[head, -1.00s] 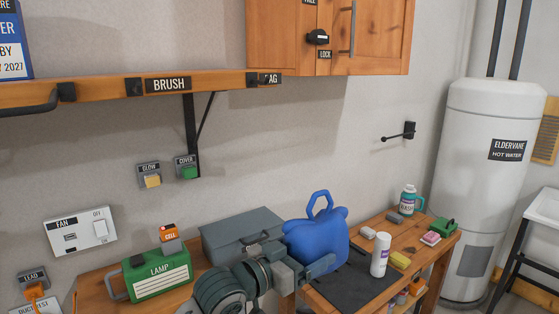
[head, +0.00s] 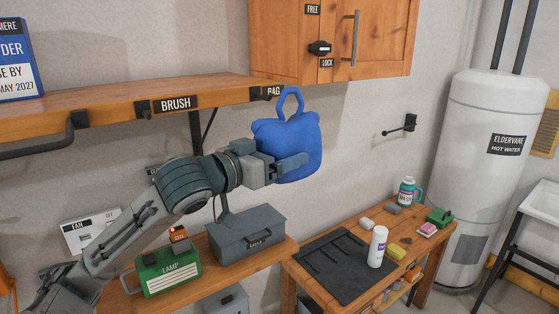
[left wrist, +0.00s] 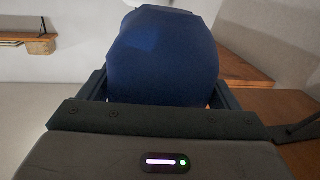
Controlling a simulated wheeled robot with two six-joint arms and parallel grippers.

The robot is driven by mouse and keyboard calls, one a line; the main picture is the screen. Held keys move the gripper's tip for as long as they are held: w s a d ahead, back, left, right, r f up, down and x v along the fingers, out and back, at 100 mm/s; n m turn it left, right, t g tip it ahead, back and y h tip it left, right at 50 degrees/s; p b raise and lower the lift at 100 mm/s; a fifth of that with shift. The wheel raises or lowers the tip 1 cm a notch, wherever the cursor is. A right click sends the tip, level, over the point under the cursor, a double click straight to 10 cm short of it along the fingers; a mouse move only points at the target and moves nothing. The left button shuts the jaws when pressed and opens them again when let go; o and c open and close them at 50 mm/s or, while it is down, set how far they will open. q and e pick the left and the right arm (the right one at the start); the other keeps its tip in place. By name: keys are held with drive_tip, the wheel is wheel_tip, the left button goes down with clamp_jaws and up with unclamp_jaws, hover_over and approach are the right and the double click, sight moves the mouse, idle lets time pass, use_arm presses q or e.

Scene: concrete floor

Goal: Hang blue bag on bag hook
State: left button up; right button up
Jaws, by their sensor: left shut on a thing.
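The blue bag (head: 290,138) is upright in the air, its loop handle (head: 291,91) standing up at the top. My left gripper (head: 292,164) is shut on the lower part of its body. In the left wrist view the bag (left wrist: 163,60) fills the space between the fingers. A black hook (head: 255,94) sits on the shelf's front edge beside the BAG label (head: 273,91). The handle is just right of that label in the head view. I cannot tell the depth gap between handle and hook. My right gripper is not in view.
The wooden shelf (head: 100,118) carries a BRUSH label and a long rail. A wooden cabinet (head: 385,45) hangs above right. A black wall peg (head: 408,124) sticks out further right.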

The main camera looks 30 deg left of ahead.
use_arm(q)
drive_tip(key=shift+w+a+f+b, duration=0.1)
drive_tip(key=shift+w+a+b, duration=0.2)
drive_tip(key=shift+a+b, duration=0.45)
drive_tip(key=shift+w+a+f+b, duration=0.1)
drive_tip(key=shift+w+a+b, duration=0.15)
drive_tip(key=shift+a+b, duration=0.5)
drive_tip(key=shift+w+a+f+b, duration=0.2)
drive_tip(key=shift+w+a+b, duration=0.15)
drive_tip(key=shift+a+b, duration=0.4)
drive_tip(key=shift+w+a+f+b, duration=0.15)
drive_tip(key=shift+w+a+b, duration=0.2)
drive_tip(key=shift+a+b, duration=0.45)
drive_tip(key=shift+w+a+f+b, duration=0.2)
drive_tip(key=shift+w+a+b, duration=0.15)
drive_tip(key=shift+a+b, duration=0.4)
drive_tip(key=shift+a, duration=0.1)
drive_tip(key=o, duration=1.6)
